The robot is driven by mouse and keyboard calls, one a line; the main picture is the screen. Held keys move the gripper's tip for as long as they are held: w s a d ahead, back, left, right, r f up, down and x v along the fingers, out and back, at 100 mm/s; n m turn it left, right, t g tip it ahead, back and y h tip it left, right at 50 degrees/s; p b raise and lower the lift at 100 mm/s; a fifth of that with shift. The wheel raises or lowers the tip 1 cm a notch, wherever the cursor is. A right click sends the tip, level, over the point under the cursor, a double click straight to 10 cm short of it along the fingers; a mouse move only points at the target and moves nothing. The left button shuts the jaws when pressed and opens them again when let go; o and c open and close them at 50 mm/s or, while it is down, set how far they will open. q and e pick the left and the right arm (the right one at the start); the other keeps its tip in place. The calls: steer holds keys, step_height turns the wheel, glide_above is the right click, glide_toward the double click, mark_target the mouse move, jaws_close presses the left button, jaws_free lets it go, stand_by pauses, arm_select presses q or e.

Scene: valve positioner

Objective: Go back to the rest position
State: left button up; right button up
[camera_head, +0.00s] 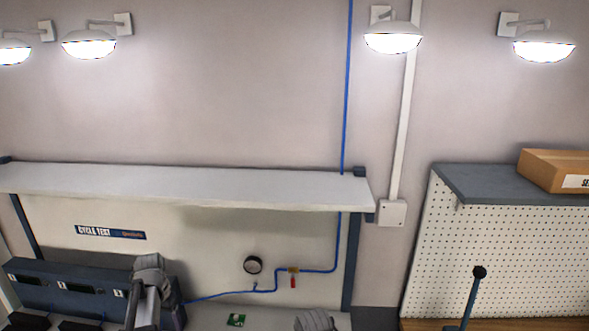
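Two grey, ribbed parts that look like my own arm links show at the bottom edge, one left of centre and one right of centre. The left one stands higher in the picture and partly covers the right end of a dark blue numbered station (62,284). Only the top of the right one shows. No gripper fingers can be made out, and nothing held is visible.
A long white shelf (180,186) overhangs the bench. A blue air line (346,100) runs down the wall to the valve. At right are a pegboard cabinet (520,255), a cardboard box (555,170) on top and a black-knobbed lever (473,295).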

arm_select(q)
step_height(320, 180, down, 8)
steer(key=b, duration=0.7)
steer(key=shift+f, duration=0.1)
steer(key=shift+n, duration=0.7)
steer(key=shift+r+n, duration=0.2)
steer(key=shift+n, duration=0.8)
steer(key=n, duration=1.3)
steer(key=shift+n, duration=0.3)
